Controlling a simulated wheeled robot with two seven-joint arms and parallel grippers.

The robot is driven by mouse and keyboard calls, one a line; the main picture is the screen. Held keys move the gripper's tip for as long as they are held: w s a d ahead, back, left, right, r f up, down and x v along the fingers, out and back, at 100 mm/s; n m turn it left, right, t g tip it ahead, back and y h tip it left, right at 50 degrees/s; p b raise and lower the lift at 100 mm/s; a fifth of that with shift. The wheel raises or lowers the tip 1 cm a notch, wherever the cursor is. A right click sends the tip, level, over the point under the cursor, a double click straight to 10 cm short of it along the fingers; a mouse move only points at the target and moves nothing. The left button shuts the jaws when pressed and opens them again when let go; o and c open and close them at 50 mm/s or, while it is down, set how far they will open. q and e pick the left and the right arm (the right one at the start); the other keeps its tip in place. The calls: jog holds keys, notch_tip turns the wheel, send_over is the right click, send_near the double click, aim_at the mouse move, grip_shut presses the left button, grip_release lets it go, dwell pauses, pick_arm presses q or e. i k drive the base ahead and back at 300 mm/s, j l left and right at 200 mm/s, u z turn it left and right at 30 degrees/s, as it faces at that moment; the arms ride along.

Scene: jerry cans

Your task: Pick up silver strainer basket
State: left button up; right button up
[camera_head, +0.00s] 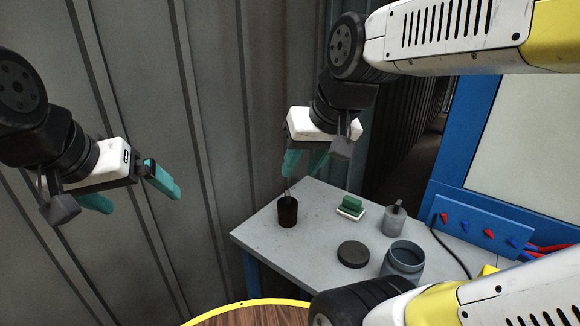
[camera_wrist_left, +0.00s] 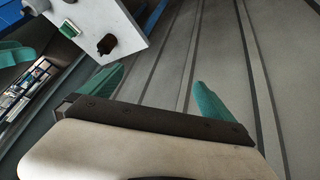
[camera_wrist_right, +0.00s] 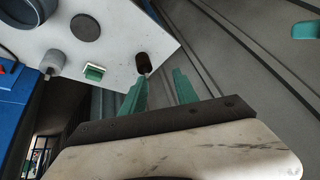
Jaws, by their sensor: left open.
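I cannot clearly make out a silver strainer basket. A dark red-brown cup (camera_head: 288,213) stands near the table's back left corner, with a thin light piece sticking up from it. The cup also shows in the right wrist view (camera_wrist_right: 143,62) and the left wrist view (camera_wrist_left: 106,44). My right gripper (camera_head: 305,163) is open and empty above the cup, its fingers pointing down. My left gripper (camera_head: 137,197) is open and empty, off the table to the left, in front of the wall.
The grey table (camera_head: 265,236) also holds a green-and-white block (camera_head: 350,208), a small grey bottle (camera_head: 393,221), a dark round lid (camera_head: 353,254) and an open grey jar (camera_head: 404,262). A corrugated wall (camera_head: 215,110) rises behind.

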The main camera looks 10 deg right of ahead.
aim_at(395, 216)
jog(key=z, duration=1.55)
